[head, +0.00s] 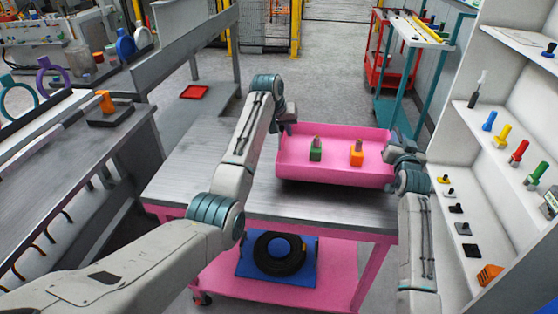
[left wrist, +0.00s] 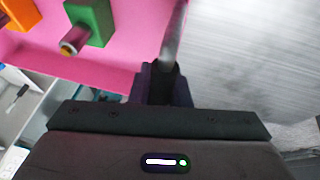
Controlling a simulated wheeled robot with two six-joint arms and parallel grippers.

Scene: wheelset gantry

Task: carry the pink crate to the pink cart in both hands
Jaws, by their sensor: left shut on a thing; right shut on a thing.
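The pink crate (head: 335,173) is over the right part of the grey top of the pink cart (head: 205,175); I cannot tell whether it touches the top. It looks about level and holds a green block (head: 316,154) and an orange block (head: 356,158), each with a peg. My left gripper (head: 287,124) is shut on the crate's left wall. In the left wrist view the crate (left wrist: 110,68) is by the jaws, with the grey top beside it. My right gripper (head: 397,150) is shut on the crate's right wall, its fingers partly hidden.
The cart's lower shelf holds a blue tray (head: 248,268) with a black wheel (head: 280,254). A grey workbench (head: 70,160) stands at left. White shelves (head: 470,160) with small parts stand close at right. A teal rack (head: 400,80) and a red cart (head: 378,60) stand behind.

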